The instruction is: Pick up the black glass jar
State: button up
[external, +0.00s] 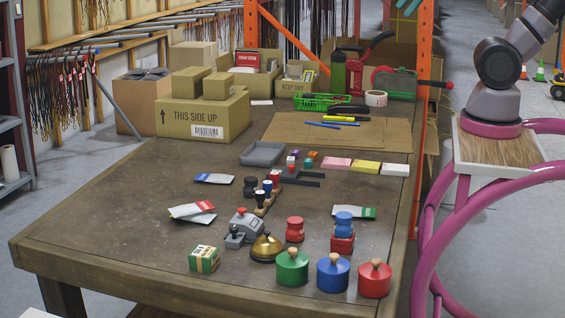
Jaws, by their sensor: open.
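A small black jar (250,187), with a shape like the red and blue jars, stands on the brown table (130,215) near its middle. It stands just left of a rack of stamps (264,196), with a small gap that is hard to judge. It looks upright; whether it is glass cannot be told. My arm's base and lower links are at the upper right, beside the table. My gripper is outside the picture, so its place relative to the jar does not show.
A red jar (295,230), a blue jar (343,222) on a red block, a grey stamp device (245,224), a brass bell (266,247) and several knobbed tins stand in front. Card packets (193,211) lie left. A grey tray (262,153) is behind. The table's left side is clear.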

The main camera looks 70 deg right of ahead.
jog(key=c, duration=0.4)
jog(key=shift+o, duration=0.2)
